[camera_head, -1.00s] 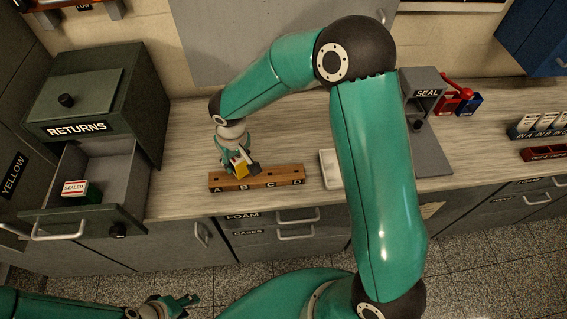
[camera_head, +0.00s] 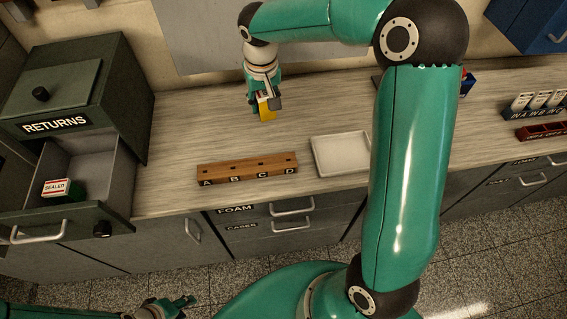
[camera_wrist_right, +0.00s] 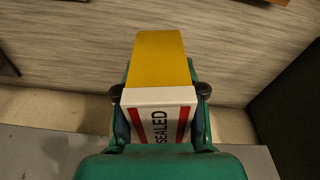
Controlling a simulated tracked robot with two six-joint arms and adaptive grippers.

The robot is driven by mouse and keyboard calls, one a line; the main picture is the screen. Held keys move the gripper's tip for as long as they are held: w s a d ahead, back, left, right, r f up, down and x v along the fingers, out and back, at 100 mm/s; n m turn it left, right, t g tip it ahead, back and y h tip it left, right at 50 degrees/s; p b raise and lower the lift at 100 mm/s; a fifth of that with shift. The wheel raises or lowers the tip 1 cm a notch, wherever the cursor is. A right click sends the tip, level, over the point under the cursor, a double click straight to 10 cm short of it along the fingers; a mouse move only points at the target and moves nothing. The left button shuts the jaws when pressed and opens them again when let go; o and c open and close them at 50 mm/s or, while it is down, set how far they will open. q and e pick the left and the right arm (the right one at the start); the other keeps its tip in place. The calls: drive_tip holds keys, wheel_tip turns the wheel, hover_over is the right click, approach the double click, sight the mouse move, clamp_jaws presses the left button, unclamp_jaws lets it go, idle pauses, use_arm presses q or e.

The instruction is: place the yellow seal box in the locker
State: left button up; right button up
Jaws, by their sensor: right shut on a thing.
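The yellow seal box (camera_head: 266,111) is in my right gripper (camera_head: 264,102), above the back of the counter. In the right wrist view, the yellow box (camera_wrist_right: 160,58) has a white band with red stripes and the word SEALED, and the right gripper's fingers (camera_wrist_right: 160,95) are shut on its two sides. My left gripper (camera_head: 181,304) is low at the bottom of the head view, away from the counter, and looks open and empty. The locker cannot be made out now; the YELLOW sign seen earlier at the far left is out of view.
The RETURNS cabinet (camera_head: 75,85) stands at left, its drawer (camera_head: 100,185) open with a green SEALED box (camera_head: 62,189) inside. A wooden A-D rack (camera_head: 247,172) and a white tray (camera_head: 340,152) lie on the counter. My right arm hides part of the right side.

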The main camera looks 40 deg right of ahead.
wheel_tip(320, 180, up, 4)
drive_tip(key=m+b, duration=0.1)
drive_tip(key=m, duration=0.1)
hover_over(289, 141)
wheel_tip(289, 141, down, 19)
drive_tip(key=shift+s+a+r+p, duration=0.1)
drive_tip(key=shift+s+p, duration=0.05)
drive_tip(key=shift+p, duration=0.15)
drive_tip(key=shift+f, duration=0.2)
drive_tip(key=o, duration=1.1)
drive_tip(key=shift+r, duration=0.1)
drive_tip(key=shift+r, duration=0.1)
